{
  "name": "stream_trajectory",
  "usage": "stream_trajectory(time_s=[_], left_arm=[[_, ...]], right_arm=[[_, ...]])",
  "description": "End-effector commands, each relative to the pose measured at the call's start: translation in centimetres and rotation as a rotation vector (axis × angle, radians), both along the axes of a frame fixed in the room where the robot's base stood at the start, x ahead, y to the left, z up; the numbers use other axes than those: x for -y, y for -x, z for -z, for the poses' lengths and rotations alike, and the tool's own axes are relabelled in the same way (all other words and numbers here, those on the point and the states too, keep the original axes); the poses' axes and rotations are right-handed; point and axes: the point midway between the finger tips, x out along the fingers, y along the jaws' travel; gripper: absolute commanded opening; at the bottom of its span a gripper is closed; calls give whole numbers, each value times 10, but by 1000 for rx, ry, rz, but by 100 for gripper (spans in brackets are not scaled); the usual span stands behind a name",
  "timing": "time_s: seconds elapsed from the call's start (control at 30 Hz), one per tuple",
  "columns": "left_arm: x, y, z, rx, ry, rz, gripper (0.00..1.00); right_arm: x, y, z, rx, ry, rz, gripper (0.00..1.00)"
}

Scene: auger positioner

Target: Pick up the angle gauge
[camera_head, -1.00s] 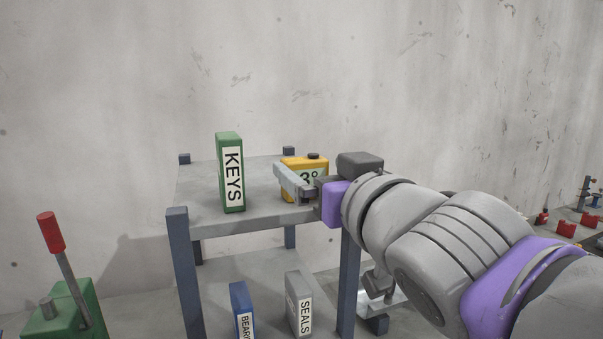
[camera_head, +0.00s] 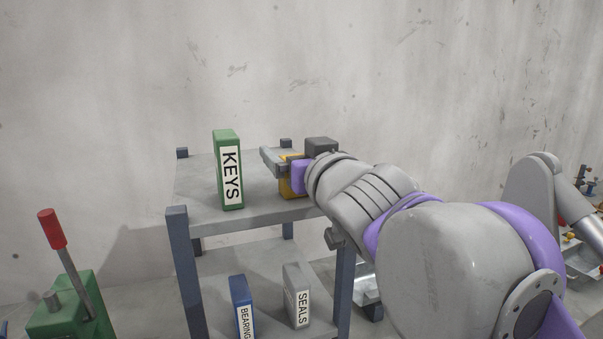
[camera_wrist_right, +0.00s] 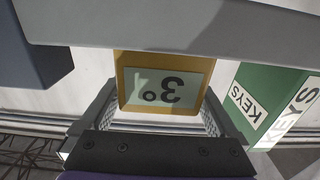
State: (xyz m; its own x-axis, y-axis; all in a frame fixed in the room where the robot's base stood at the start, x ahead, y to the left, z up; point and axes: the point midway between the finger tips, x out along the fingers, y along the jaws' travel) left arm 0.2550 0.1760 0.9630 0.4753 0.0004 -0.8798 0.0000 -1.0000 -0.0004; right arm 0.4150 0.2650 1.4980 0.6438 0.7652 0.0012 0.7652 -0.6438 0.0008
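The angle gauge is a yellow box with a pale display reading 3°. In the head view the angle gauge (camera_head: 287,188) is on the top shelf, mostly hidden behind my right gripper (camera_head: 281,162). In the right wrist view the display face of the angle gauge (camera_wrist_right: 137,82) shows upside down. There the fingers of my right gripper (camera_wrist_right: 162,105) are spread, one to each side of the gauge. I cannot tell whether they touch it. My left gripper is in neither view.
A green KEYS box (camera_head: 228,170) stands on the same top shelf (camera_head: 262,207), left of the gauge. The shelf between them is clear. Blue (camera_head: 240,298) and grey SEALS (camera_head: 296,290) boxes stand on the lower shelf. A green device with a red-knobbed lever (camera_head: 52,229) is at left.

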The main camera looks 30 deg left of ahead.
Motion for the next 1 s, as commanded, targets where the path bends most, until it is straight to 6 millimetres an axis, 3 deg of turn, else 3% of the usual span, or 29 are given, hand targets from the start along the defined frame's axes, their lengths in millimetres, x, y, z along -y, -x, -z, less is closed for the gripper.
stream_trajectory(time_s=[0.07,0.43,0.77,1.0], left_arm=[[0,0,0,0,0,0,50],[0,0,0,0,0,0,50],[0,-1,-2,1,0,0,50],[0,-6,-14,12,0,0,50]], right_arm=[[0,0,0,0,0,0,78],[0,0,0,-1,1,1,14],[0,0,-5,0,0,0,13],[0,0,-44,1,0,-1,13]])
